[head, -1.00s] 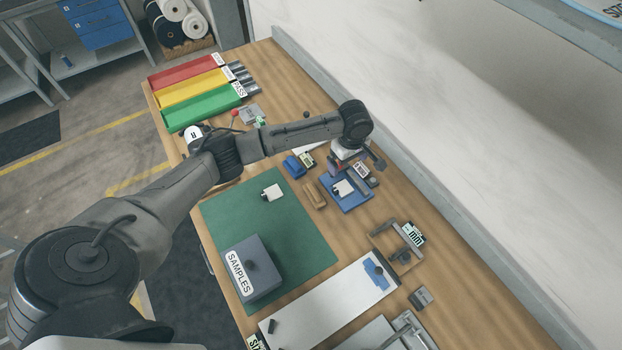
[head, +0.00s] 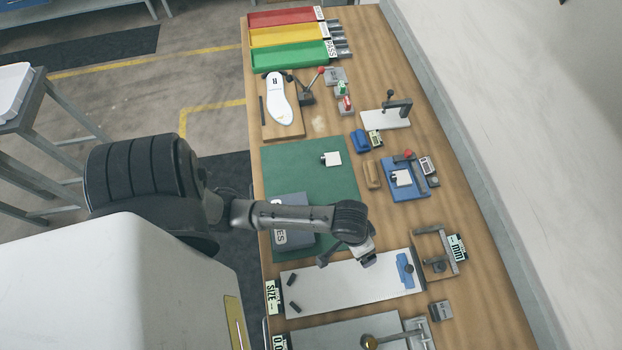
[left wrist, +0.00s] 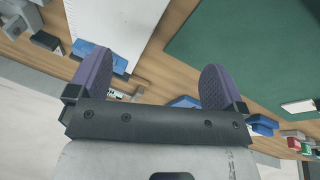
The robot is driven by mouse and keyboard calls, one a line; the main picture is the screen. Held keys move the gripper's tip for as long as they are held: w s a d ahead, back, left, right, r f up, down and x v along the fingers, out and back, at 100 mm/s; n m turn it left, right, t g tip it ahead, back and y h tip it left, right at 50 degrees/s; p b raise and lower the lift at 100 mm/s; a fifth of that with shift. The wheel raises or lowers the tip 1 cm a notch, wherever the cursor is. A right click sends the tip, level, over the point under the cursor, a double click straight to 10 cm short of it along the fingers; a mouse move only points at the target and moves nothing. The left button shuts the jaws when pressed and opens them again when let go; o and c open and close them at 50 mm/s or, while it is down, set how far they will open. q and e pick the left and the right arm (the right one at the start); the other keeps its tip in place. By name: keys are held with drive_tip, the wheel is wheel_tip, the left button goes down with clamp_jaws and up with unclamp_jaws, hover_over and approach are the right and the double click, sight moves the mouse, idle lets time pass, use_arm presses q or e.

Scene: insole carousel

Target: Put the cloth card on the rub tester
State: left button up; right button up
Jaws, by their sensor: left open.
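A white card with a small dark tab (head: 402,178) lies on the blue base of the rub tester (head: 416,190), which has a red knob and a small display. A similar white card (head: 331,158) lies on the green mat (head: 310,178); which of the two is the cloth card I cannot tell. My left gripper (head: 348,258) is open and empty, above the near edge of the mat and the long white plate, away from both cards. Its purple fingers (left wrist: 153,78) stand wide apart in the left wrist view. My right gripper is not in view.
The grey SAMPLES box (head: 292,210) sits on the mat, partly behind my arm. The white plate (head: 335,283) with a blue slider is below. A wooden block (head: 372,174) and blue block (head: 360,141) stand beside the tester. Red, yellow and green trays (head: 288,54) are at the back.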

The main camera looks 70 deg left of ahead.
use_arm(q)
drive_tip(key=s+a+r+m+y, duration=0.1)
drive_tip(key=s+a+m, duration=0.1)
drive_tip(key=s, duration=0.4)
drive_tip(key=s+a+r+m+t, duration=0.1)
drive_tip(key=s+a+r, duration=0.1)
drive_tip(key=s, duration=0.4)
drive_tip(key=shift+r+m+y, duration=0.3)
drive_tip(key=shift+m+y, duration=0.1)
